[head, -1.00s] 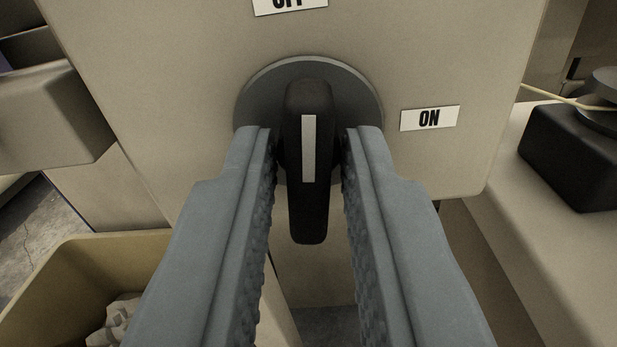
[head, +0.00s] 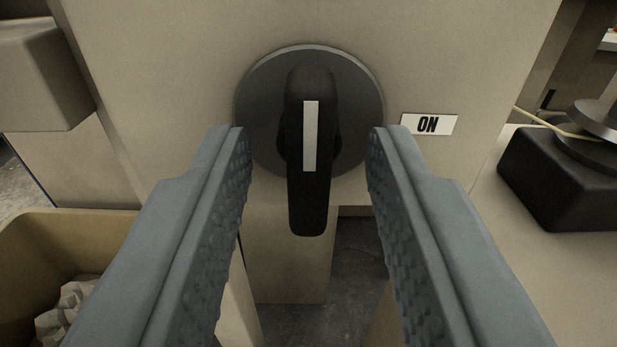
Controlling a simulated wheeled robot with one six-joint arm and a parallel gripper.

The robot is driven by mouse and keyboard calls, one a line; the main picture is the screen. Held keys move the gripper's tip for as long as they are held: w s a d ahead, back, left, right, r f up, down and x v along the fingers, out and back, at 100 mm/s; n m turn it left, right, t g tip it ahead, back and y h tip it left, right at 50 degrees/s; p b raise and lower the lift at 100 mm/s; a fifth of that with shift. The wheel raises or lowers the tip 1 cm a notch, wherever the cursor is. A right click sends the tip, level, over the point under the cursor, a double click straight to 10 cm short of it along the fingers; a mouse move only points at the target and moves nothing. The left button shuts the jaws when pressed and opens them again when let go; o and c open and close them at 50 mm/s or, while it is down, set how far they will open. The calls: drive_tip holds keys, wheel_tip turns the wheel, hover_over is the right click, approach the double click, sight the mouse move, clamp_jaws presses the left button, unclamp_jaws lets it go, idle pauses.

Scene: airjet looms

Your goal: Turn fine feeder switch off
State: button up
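The fine feeder switch is a black rotary handle (head: 311,200) with a white stripe, on a round dark grey disc (head: 258,105). The handle stands vertical, its white stripe upright. An ON label (head: 429,124) is on the panel to the right of the disc. No OFF label shows in the current view. My gripper (head: 306,140) is open, with one finger left and one finger right of the handle. A clear gap shows on both sides, and neither finger appears to touch it.
The beige panel (head: 180,60) fills the background. A beige bin (head: 40,235) with crumpled white material stands at lower left. A black block (head: 560,180) with a grey disc and a yellowish yarn is at right. A beige box (head: 40,75) juts out at upper left.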

drive_tip(key=shift+s, duration=0.1)
drive_tip(key=s, duration=1.7)
drive_tip(key=shift+s, duration=0.1)
drive_tip(key=s+d+r, duration=0.5)
drive_tip(key=s+r, duration=0.2)
drive_tip(key=s, duration=0.3)
drive_tip(key=s+d+r, duration=0.6)
drive_tip(key=s, duration=0.4)
drive_tip(key=s+d+r, duration=0.5)
drive_tip(key=s+r, duration=0.2)
drive_tip(key=s, duration=0.3)
drive_tip(key=shift+d+r+g, duration=0.15)
drive_tip(key=shift+r+g, duration=0.15)
